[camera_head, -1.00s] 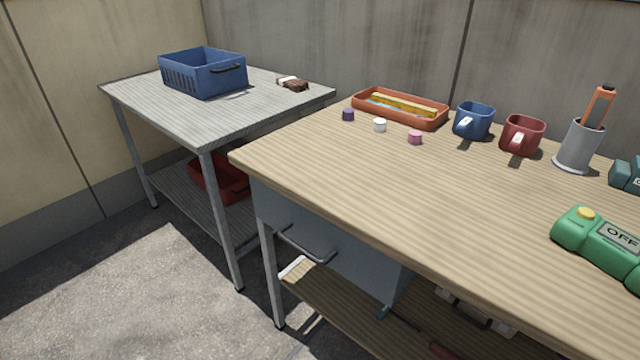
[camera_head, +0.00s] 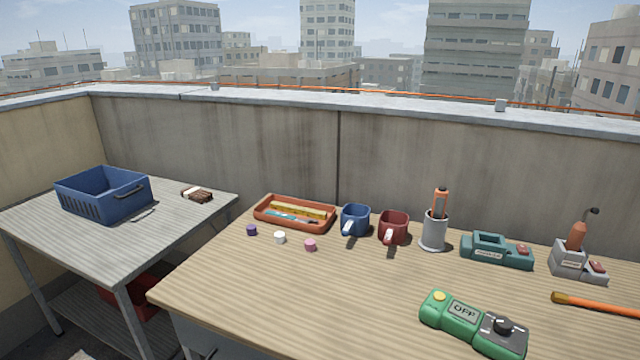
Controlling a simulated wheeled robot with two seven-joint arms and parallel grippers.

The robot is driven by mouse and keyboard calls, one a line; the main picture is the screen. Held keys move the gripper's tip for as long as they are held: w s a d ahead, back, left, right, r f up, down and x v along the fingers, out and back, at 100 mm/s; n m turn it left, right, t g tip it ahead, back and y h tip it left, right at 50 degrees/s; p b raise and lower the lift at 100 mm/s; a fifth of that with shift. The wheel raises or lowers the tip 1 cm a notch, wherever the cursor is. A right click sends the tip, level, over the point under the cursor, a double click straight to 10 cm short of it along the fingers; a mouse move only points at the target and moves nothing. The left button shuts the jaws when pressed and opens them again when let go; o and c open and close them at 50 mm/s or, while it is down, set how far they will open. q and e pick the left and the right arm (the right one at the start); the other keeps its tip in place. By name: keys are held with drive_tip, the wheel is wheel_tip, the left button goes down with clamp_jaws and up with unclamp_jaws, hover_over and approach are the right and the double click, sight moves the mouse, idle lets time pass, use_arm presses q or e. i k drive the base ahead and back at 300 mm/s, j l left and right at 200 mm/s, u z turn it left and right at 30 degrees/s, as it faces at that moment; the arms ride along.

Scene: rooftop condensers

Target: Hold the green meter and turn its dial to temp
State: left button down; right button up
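The green meter (camera_head: 472,323) lies flat on the wooden bench, near its front edge at the lower right. Its small screen (camera_head: 464,310) reads OFF. A yellow button (camera_head: 439,296) sits at its left end. A black dial (camera_head: 502,326) sits on a grey panel at its right end; the markings around the dial are too small to read. Neither of my grippers shows in the head view.
Behind the meter on the wooden bench (camera_head: 270,290) stand blue (camera_head: 354,219) and red (camera_head: 393,227) mugs, a grey holder (camera_head: 433,232), a teal device (camera_head: 496,250) and a grey stand (camera_head: 577,264). An orange-handled tool (camera_head: 597,304) lies right of the meter. The bench left of the meter is clear.

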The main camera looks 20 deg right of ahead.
sight(467, 323)
drive_tip(key=z, duration=1.45)
